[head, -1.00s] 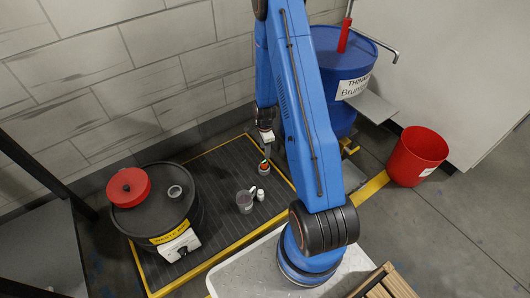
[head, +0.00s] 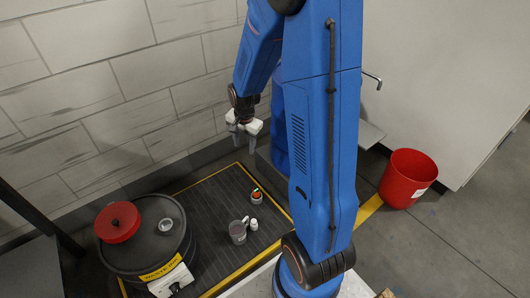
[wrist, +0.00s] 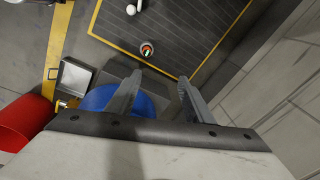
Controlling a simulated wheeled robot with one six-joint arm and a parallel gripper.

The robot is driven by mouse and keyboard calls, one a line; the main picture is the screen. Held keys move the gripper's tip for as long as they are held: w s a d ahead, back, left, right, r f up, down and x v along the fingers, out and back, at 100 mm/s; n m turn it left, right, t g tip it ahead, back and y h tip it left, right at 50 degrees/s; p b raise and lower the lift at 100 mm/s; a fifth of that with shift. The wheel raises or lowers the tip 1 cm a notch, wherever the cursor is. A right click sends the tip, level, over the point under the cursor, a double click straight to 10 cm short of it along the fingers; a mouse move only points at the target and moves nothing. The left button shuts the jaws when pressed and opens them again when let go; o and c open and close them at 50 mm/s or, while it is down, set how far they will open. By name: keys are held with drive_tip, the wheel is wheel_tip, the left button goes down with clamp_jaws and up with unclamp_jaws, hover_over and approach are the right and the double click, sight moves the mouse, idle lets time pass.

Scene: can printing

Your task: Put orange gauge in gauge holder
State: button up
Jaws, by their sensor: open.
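The small round gauge holder (head: 257,198) stands on the ribbed dark floor mat. It also shows in the wrist view (wrist: 147,55), upper centre. The orange gauge (head: 256,193) appears to be in the holder, with a small green piece beside it; details are too small to tell. The orange also shows inside the holder's rim in the wrist view (wrist: 146,48). My gripper (head: 243,142) is open and empty. It is well above the mat and clear of the holder, near the tiled wall. In the wrist view its fingers (wrist: 159,83) are spread apart.
A grey cup (head: 238,232) and a white bottle (head: 254,225) stand on the mat near the holder. A black waste drum (head: 150,245) with a red lid (head: 118,222) is at left. A red bin (head: 407,178) stands at right. A blue drum (wrist: 115,100) shows below my fingers.

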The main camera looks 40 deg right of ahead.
drive_tip(key=s+a+r+n+t, duration=0.1)
drive_tip(key=s+a+r+n, duration=0.2)
drive_tip(key=s+r, duration=0.4)
drive_tip(key=s+a+r+n+t, duration=0.1)
drive_tip(key=s+a+r+n, duration=0.2)
drive_tip(key=s+r+n, duration=0.2)
drive_tip(key=s+a+r+n+t, duration=0.1)
drive_tip(key=s+a+r+n, duration=0.2)
drive_tip(key=s+r, duration=0.8)
drive_tip(key=s+n, duration=0.2)
drive_tip(key=s, duration=0.2)
drive_tip(key=shift+s+a, duration=0.25)
drive_tip(key=shift+s, duration=0.15)
